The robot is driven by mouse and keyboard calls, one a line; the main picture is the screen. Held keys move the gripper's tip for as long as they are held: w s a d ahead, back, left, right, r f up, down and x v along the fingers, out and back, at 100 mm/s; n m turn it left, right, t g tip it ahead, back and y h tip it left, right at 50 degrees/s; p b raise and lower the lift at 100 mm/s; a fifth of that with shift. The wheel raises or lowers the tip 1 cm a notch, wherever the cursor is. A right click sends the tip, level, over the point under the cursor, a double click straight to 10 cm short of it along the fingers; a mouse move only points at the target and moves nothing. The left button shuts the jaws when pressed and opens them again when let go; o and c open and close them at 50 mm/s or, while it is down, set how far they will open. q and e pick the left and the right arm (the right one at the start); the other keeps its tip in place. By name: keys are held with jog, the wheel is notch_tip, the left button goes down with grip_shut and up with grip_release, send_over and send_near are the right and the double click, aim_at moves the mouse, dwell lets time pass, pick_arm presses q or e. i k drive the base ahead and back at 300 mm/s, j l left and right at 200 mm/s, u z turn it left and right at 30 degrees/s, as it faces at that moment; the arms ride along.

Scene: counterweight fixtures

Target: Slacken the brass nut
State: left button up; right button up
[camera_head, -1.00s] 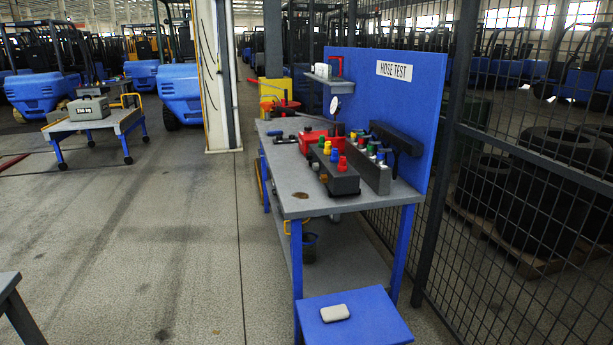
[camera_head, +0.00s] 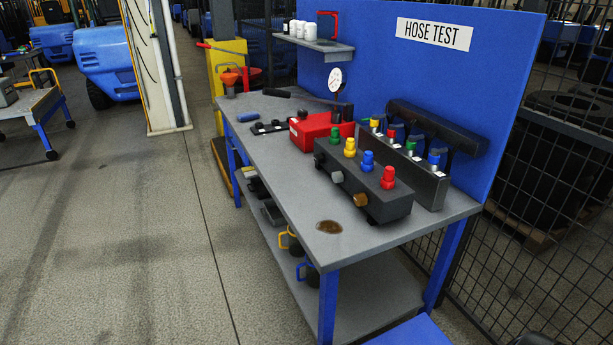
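A small brass nut (camera_head: 361,199) sits low on the front face of a dark grey block (camera_head: 388,208) on the bench. A duller, greyish fitting (camera_head: 337,177) is on the same face to its left. Green, yellow, blue and red caps stand along the top of the block; the red cap (camera_head: 388,177) is nearest the nut. Nothing covers the nut from this side. Neither of my grippers shows in the head view.
The grey bench (camera_head: 285,180) also bears a red box (camera_head: 314,131), a second block with coloured fittings (camera_head: 420,175) and a brown stain (camera_head: 328,226). A blue HOSE TEST panel (camera_head: 500,100) backs it. The floor on the left (camera_head: 120,240) is clear.

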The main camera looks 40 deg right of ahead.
aim_at(360, 198)
jog(key=i+z, duration=0.25)
jog(key=i, duration=0.15)
jog(key=i+j+z, duration=0.2)
jog(key=i, duration=0.2)
jog(key=i+j+z, duration=0.25)
jog(key=i, duration=0.15)
